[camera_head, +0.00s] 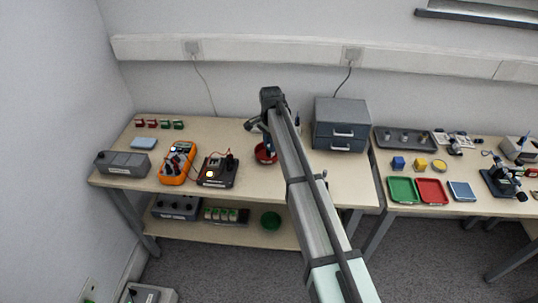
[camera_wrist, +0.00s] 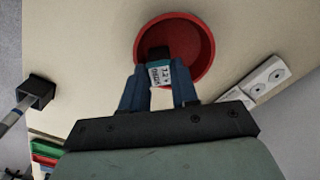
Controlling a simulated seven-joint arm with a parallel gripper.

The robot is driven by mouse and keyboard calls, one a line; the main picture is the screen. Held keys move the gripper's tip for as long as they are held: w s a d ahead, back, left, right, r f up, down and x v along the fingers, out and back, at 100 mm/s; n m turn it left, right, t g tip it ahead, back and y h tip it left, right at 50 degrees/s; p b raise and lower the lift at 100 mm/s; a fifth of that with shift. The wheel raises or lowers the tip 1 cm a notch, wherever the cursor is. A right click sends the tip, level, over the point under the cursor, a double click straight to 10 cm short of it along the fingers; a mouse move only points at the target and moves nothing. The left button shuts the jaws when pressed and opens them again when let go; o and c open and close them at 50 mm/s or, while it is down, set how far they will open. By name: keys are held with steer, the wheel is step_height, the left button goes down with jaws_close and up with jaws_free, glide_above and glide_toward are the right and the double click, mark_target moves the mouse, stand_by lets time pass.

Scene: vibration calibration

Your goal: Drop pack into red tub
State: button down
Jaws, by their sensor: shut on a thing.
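The red tub (camera_head: 262,157) stands on the left bench, partly hidden behind my arm; in the wrist view its round red rim and wall (camera_wrist: 205,48) show just beyond my fingers. My gripper (camera_wrist: 158,74) is shut on the pack (camera_wrist: 160,75), a small block with a black end and a white printed label, held between the two blue fingers. The pack overlaps the tub's opening in the wrist view; its exact height above the tub floor is unclear. In the head view my gripper (camera_head: 269,145) is over the tub, and the pack cannot be made out.
An orange multimeter (camera_head: 178,163) and a black device (camera_head: 217,171) stand left of the tub. A grey drawer unit (camera_head: 340,125) stands to its right. A green bowl (camera_head: 271,221) is on the lower shelf. Green (camera_head: 402,190) and red trays (camera_head: 432,191) lie on the right bench.

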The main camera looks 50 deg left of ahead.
steer(key=c, duration=0.8)
jaws_free()
step_height(320, 180, up, 14)
steer(key=shift+f, duration=0.1)
steer(key=shift+d, duration=0.15)
